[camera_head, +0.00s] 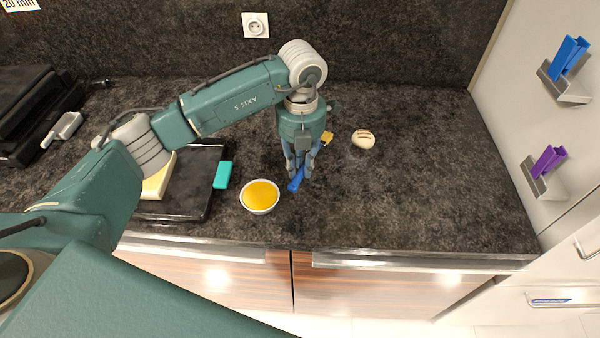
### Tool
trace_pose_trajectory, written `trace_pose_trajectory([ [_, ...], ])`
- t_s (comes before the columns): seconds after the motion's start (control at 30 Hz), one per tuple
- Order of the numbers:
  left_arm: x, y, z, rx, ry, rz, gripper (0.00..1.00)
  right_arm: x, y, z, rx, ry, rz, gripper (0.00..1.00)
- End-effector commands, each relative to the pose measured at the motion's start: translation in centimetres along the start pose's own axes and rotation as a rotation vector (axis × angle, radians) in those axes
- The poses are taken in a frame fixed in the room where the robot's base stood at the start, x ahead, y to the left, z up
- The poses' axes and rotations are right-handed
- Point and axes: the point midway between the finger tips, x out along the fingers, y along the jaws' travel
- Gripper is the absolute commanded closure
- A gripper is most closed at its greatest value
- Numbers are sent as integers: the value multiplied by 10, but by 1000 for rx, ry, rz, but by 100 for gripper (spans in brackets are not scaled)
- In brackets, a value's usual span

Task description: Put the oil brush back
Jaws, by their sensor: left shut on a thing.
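My left gripper (299,172) points down over the counter and is shut on the oil brush. The brush's blue handle end (296,184) sticks out below the fingers, toward the front. A yellow tip (327,138), which looks like its bristles, shows behind the gripper to the right. The middle of the brush is hidden by the fingers. A white bowl of yellow oil (260,196) stands left of the gripper, apart from it. My right gripper is out of view.
A small bun (363,139) lies right of the gripper. At left is a black tray (185,208) with a cream block and a teal piece (222,175). Blue (570,55) and purple (549,160) clips sit in metal wall holders at right. The counter's right part is clear.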

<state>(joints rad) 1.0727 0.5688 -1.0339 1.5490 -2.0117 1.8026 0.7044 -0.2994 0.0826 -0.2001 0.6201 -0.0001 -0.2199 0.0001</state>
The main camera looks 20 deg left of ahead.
Motion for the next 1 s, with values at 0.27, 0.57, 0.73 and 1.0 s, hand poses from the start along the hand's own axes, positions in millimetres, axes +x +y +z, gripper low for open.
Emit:
trace_pose_trajectory([
  [0.27, 36, -1, -1, 1, 4, -1, 99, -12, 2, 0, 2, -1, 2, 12],
  [0.57, 42, -1, -1, 2, 1, 0, 99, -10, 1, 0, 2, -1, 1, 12],
  [0.73, 43, -1, -1, 1, 1, 0, 60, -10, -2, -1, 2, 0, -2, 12],
  [1.0, 41, -1, -1, 1, 1, 0, 60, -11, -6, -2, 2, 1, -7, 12],
])
